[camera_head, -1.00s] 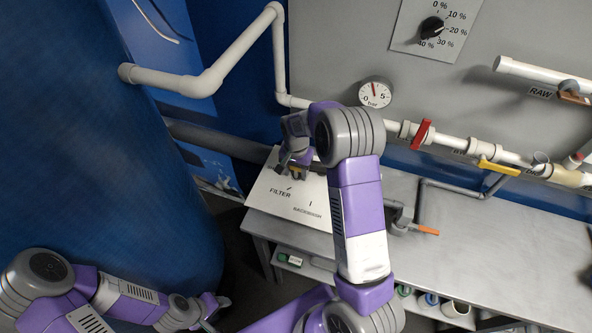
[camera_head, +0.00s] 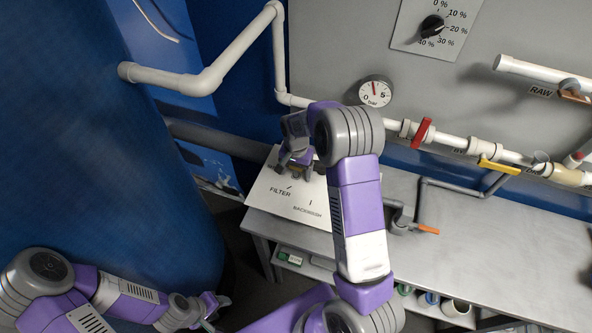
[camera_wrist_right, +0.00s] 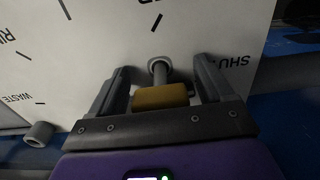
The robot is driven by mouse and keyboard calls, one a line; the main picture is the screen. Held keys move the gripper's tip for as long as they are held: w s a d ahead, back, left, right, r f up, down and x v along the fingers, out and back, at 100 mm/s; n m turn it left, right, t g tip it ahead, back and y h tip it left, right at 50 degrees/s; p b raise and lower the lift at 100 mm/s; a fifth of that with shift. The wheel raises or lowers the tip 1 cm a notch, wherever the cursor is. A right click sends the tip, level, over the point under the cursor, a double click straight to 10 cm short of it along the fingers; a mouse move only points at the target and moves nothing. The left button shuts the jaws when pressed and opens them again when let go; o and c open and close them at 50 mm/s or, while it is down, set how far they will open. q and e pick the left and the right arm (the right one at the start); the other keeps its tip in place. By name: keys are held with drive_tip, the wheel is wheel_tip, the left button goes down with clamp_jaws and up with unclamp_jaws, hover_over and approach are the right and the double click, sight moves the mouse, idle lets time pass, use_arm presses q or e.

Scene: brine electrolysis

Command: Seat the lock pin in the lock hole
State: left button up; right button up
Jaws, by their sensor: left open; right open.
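The lock pin has a yellow block-like head (camera_wrist_right: 160,96) and a grey shaft (camera_wrist_right: 159,73). In the right wrist view the shaft's far end meets a round grey collar (camera_wrist_right: 158,63) on the white panel, which looks like the lock hole. How deep the shaft sits cannot be told. My right gripper (camera_wrist_right: 163,66) is open, with one finger on each side of the pin and gaps beside the head. In the head view my right gripper (camera_head: 302,168) is over the panel's upper part. My left gripper (camera_head: 217,302) is open and empty at lower left, far from the panel.
The white panel (camera_head: 270,205) bears FILTER and BACKWASH marks. A short grey tube (camera_wrist_right: 39,134) sticks out near its WASTE mark. A blue tank (camera_head: 110,200) stands left. White pipes with a red valve handle (camera_head: 422,131) run behind; the grey bench (camera_head: 490,250) is largely clear.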

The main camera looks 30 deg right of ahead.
drive_tip(key=shift+r, duration=0.1)
wheel_tip(320, 180, up, 8)
drive_tip(key=shift+f+p, duration=0.25)
drive_tip(key=shift+p, duration=0.15)
